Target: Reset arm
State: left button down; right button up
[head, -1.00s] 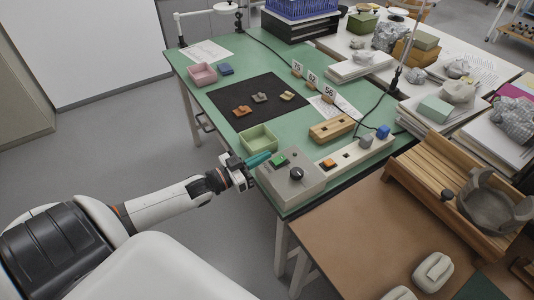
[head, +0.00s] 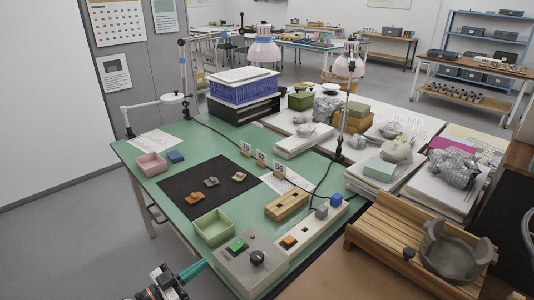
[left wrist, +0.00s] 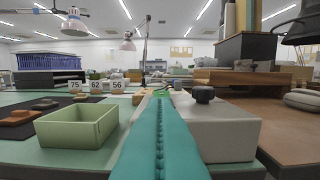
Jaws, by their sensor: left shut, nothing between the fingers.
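My left gripper (head: 191,272) shows at the bottom of the head view, off the front edge of the green table (head: 128,152). Its teal fingers (left wrist: 160,140) are shut together with nothing between them. In the left wrist view they point over the table, between the green tray (left wrist: 77,124) on the left and the grey control box (left wrist: 216,128) on the right. The gripper is close to the grey box in the head view; I cannot tell whether it touches. My right gripper is in neither view.
A black mat (head: 183,193) holds several sherds. A wooden block (head: 286,204), numbered cards and a pink tray (head: 150,165) stand on the table. A wooden rack (head: 388,247) with a grey broken vessel (head: 458,250) is at the right. Lamps rise at the back. Floor at left is clear.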

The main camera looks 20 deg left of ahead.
pick_arm(q)
jog(key=s+a+f+n+g+y, duration=0.1)
jog(key=s+f+g+y, duration=0.2)
jog(key=f, duration=0.7)
jog(key=s+f+n+g+y, duration=0.15)
jog(key=s+f, duration=0.35)
jog(key=f, duration=0.5)
jog(key=s+a+f+n+g+y, duration=0.1)
jog(key=s+f+g+y, duration=0.25)
jog(key=f, duration=0.65)
jog(key=s+d+f+g, duration=0.2)
jog(key=s+d+f, duration=0.3)
jog(key=s, duration=0.2)
jog(key=s+d+f+m+g, duration=0.1)
jog(key=s+d+f+g, duration=0.2)
jog(key=s+d+f, duration=0.2)
jog(key=s+d+f+g, duration=0.3)
jog(key=s+d+f, duration=0.2)
jog(key=s, duration=0.6)
jog(key=shift+f+h, duration=0.3)
jog(key=shift+m, duration=0.25)
